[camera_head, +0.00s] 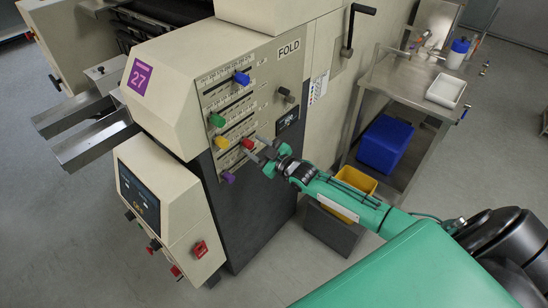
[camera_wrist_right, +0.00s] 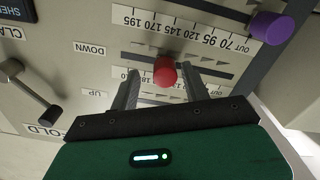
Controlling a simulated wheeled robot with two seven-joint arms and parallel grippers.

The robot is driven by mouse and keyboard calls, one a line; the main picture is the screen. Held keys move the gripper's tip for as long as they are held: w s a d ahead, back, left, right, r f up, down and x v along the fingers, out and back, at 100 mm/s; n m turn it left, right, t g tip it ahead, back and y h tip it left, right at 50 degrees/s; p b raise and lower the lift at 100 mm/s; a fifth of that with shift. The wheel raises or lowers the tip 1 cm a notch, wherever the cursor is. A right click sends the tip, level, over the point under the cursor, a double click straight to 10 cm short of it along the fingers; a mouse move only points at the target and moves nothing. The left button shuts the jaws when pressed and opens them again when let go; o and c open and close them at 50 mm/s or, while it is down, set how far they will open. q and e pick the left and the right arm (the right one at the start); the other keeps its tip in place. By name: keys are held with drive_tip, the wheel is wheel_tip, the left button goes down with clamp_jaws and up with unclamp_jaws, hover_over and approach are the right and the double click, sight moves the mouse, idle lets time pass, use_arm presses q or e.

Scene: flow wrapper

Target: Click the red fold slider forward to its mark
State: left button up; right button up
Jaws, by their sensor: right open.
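The red fold slider (camera_head: 247,144) is a round knob on the slotted scale panel under the FOLD label. It also shows in the right wrist view (camera_wrist_right: 165,70), where the panel's print appears upside down. My right gripper (camera_head: 256,148) is open, with its fingertips close to the panel at the red knob. In the right wrist view, one finger is on each side of the red knob, with gaps showing between knob and fingers. Whether the tips overlap the knob in depth is hard to tell. The target mark cannot be made out. My left gripper is not in view.
Other sliders sit close by: purple (camera_head: 228,177), orange (camera_head: 221,142), green (camera_head: 217,120) and blue (camera_head: 241,78). A dark-knobbed lever (camera_head: 286,94) is right of the scales.

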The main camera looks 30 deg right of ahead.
drive_tip(key=b+v, duration=0.2)
drive_tip(key=v, duration=1)
drive_tip(key=shift+s, duration=0.35)
drive_tip(key=shift+d, duration=0.15)
drive_tip(key=s+d+f+m+g+h, duration=0.2)
drive_tip(key=s+f, duration=0.1)
drive_tip(key=f, duration=0.8)
drive_tip(key=s+d+f+m+g+h, duration=0.1)
drive_tip(key=s+d+f+g+h, duration=0.15)
drive_tip(key=f, duration=0.95)
drive_tip(key=s+f+m+g+h, duration=0.1)
drive_tip(key=s+f+g, duration=0.1)
drive_tip(key=s+f, duration=0.45)
drive_tip(key=s+f+m+g+h, duration=0.1)
drive_tip(key=s+f, duration=0.3)
drive_tip(key=f, duration=0.5)
drive_tip(key=s+a+f+g, duration=0.2)
drive_tip(key=s+a+f, duration=0.2)
drive_tip(key=s, duration=0.6)
drive_tip(key=s+a+f+g, duration=0.3)
drive_tip(key=s+f, duration=0.5)
drive_tip(key=s, duration=0.3)
drive_tip(key=s+a+f+m+g, duration=0.1)
drive_tip(key=s+a+f+g, duration=0.2)
drive_tip(key=s, duration=0.8)
wheel_tip(320, 180, down, 4)
drive_tip(key=a, duration=0.2)
drive_tip(key=shift+s+a, duration=0.25)
drive_tip(key=shift+a, duration=0.05)
